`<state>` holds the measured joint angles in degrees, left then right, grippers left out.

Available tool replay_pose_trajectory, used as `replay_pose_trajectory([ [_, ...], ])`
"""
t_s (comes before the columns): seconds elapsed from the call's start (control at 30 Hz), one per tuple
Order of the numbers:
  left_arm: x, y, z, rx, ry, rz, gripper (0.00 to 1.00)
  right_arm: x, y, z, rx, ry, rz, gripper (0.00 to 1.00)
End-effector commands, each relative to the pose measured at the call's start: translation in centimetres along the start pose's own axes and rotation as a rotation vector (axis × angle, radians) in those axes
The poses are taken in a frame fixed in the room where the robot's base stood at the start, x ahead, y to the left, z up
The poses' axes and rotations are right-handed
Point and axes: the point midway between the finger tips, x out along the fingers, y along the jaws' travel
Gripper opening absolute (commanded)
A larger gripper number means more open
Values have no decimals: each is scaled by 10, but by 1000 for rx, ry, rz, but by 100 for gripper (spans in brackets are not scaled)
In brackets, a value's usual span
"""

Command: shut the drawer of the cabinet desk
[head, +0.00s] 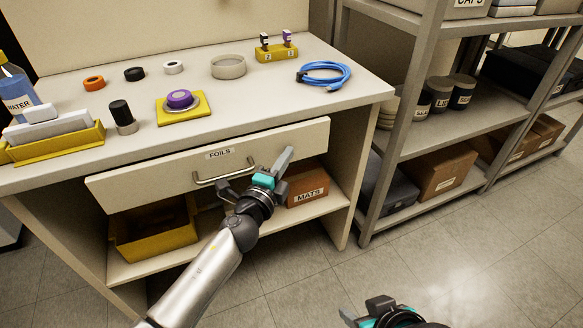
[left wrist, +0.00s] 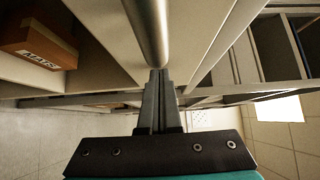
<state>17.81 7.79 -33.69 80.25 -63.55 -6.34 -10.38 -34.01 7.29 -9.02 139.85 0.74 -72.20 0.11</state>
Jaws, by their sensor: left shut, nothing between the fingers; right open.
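The cabinet desk (head: 350,97) has a wide drawer (head: 130,188) labelled FOILS. Its pale front stands out a little from under the desk top, so it looks partly open. A metal bar handle (head: 208,180) is at the middle of the front. My left gripper (head: 285,158) is shut and empty, its fingers up against or just before the drawer front, right of the handle; I cannot tell if they touch. In the left wrist view the shut fingers (left wrist: 158,75) point along below the handle bar (left wrist: 150,30). My right gripper (head: 350,314) is open, low at the bottom edge, partly cut off.
Below the drawer, a yellow bin (head: 155,240) and a MATS box (head: 307,187) sit on the lower shelf. A grey shelf rack (head: 405,130) stands close to the right. Small items and a blue cable (head: 323,74) lie on the desk top. Floor in front is clear.

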Motion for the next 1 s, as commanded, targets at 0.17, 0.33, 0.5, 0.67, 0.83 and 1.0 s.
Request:
replay_pose_trajectory([
  [0.17,6,0,6,1,0,0,0,4,-4,-3,-2,33,-10,50],
  [0.33,8,0,8,1,-2,0,0,5,-5,-4,-2,44,-13,50],
  [0.5,8,-1,10,1,-6,-1,0,5,-5,-4,-2,46,-13,50],
  [0.67,9,-2,12,2,-10,-2,0,5,-5,-4,-2,45,-13,50],
  [0.83,8,-2,13,3,-11,-3,0,5,-5,-4,-2,44,-13,50],
  [1.0,7,-2,14,2,-5,-2,0,5,-4,-4,-3,39,-12,50],
])
